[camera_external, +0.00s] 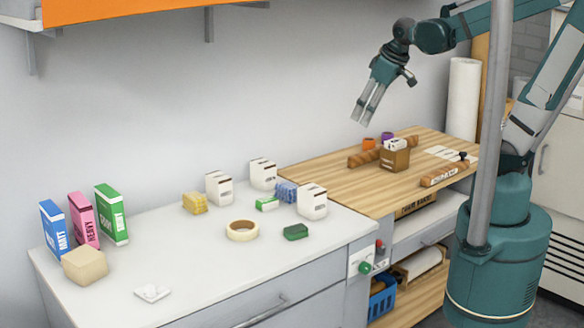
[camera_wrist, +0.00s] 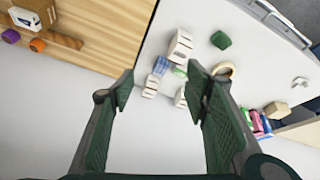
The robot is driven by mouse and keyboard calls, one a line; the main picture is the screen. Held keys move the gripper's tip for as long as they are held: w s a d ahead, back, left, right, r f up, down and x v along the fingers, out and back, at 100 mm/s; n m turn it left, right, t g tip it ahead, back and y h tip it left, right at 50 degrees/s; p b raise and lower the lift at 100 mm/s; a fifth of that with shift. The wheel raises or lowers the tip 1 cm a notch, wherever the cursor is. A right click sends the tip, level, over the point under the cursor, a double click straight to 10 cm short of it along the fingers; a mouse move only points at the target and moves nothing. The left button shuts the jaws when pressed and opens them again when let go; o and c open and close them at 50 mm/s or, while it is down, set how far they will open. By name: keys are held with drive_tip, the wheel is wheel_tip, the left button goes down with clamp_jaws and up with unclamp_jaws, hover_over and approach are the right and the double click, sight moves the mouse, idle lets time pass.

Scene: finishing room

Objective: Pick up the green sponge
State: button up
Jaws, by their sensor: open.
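The green sponge (camera_external: 296,231) is a small dark green block lying flat on the white counter, near its right front part. It also shows in the wrist view (camera_wrist: 221,40), right of centre near the top. My gripper (camera_external: 364,122) is open and empty, high above the back of the wooden bench, pointing down and to the left. It is well up and to the right of the sponge in the external view. In the wrist view its two fingers (camera_wrist: 160,90) stand wide apart with nothing held. A smaller green and white item (camera_external: 267,204) lies behind the sponge.
White boxes (camera_external: 312,201), a blue checked block (camera_external: 286,192), a tape roll (camera_external: 242,230) and a yellow block (camera_external: 194,203) stand around the sponge. Coloured cartons (camera_external: 112,214) stand at left. The wooden bench (camera_external: 330,173) holds a brown box (camera_external: 394,159). The counter front is mostly clear.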

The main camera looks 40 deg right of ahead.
drive_tip(key=w+a+f+n+g+b, duration=0.3)
drive_tip(key=w+a+f+n, duration=0.3)
drive_tip(key=a+f, duration=0.5)
drive_tip(key=n+g+b, duration=0.2)
drive_tip(key=n+b, duration=0.1)
drive_tip(key=n, duration=0.2)
hover_over(296, 228)
drive_tip(key=shift+h, duration=0.3)
drive_tip(key=f, duration=1.5)
drive_tip(key=shift+w, duration=0.2)
drive_tip(key=shift+s+a+f+n, duration=0.1)
drive_tip(key=shift+a+f+n, duration=0.2)
drive_tip(key=shift+f, duration=0.2)
drive_tip(key=shift+f, duration=1.25)
drive_tip(key=shift+f, duration=0.1)
drive_tip(key=shift+s+d+f+b, duration=0.15)
drive_tip(key=shift+f+b, duration=0.15)
drive_tip(key=shift+f, duration=0.95)
drive_tip(key=shift+d+f+b, duration=0.1)
drive_tip(key=shift+f+b, duration=0.2)
drive_tip(key=shift+f, duration=0.95)
drive_tip(key=shift+c, duration=0.3)
